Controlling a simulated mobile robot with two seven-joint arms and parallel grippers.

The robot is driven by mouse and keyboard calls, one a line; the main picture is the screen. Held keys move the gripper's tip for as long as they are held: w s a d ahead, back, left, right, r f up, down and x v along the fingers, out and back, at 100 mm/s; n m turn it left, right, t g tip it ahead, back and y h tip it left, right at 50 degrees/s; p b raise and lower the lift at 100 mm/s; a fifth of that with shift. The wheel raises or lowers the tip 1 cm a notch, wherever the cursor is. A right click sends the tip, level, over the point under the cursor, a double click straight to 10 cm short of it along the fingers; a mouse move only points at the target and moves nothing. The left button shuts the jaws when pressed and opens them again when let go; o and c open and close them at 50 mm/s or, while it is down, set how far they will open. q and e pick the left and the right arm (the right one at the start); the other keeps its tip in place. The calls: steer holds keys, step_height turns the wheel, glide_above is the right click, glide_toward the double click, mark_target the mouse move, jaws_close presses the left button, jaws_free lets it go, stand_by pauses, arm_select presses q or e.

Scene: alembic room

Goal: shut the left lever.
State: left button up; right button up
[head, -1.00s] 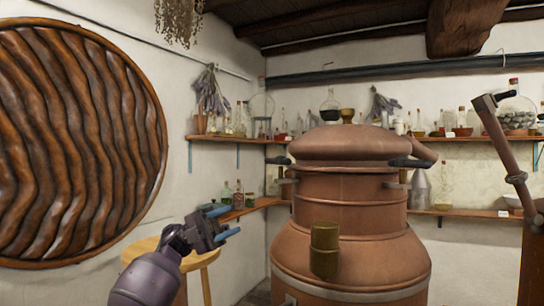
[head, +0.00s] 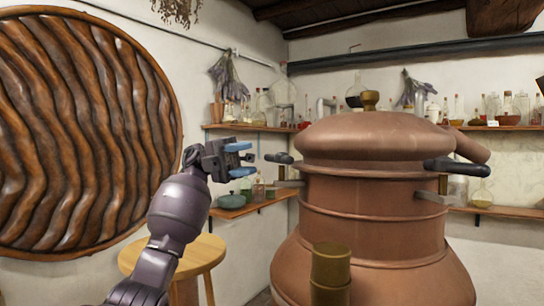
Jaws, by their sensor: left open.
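The copper still (head: 370,215) stands at the centre right with a domed lid. The left lever (head: 279,158) is a short black handle at the lid's left side, with a metal bracket (head: 290,183) just below it. A second black lever (head: 443,164) sits at the lid's right side. My left gripper (head: 240,160) is open and empty, its blue fingertips pointing right towards the left lever, with a gap between them in the picture. My right gripper is not in view.
A round wooden stool (head: 200,255) stands below my left arm. A large carved round panel (head: 85,130) hangs on the left wall. Shelves with bottles (head: 235,200) run behind the still. A brass cup-like fitting (head: 330,268) is at the still's front.

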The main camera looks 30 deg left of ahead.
mark_target(271, 158)
arm_select(q)
steer(key=d, duration=0.5)
steer(key=s+d+p, duration=0.1)
steer(key=d, duration=0.1)
steer(key=shift+d+r, duration=0.2)
steer(key=shift+r, duration=0.05)
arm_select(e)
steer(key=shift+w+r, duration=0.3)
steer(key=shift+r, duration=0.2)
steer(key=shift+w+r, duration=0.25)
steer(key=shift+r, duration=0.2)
arm_select(q)
steer(key=shift+c, duration=0.5)
jaws_close()
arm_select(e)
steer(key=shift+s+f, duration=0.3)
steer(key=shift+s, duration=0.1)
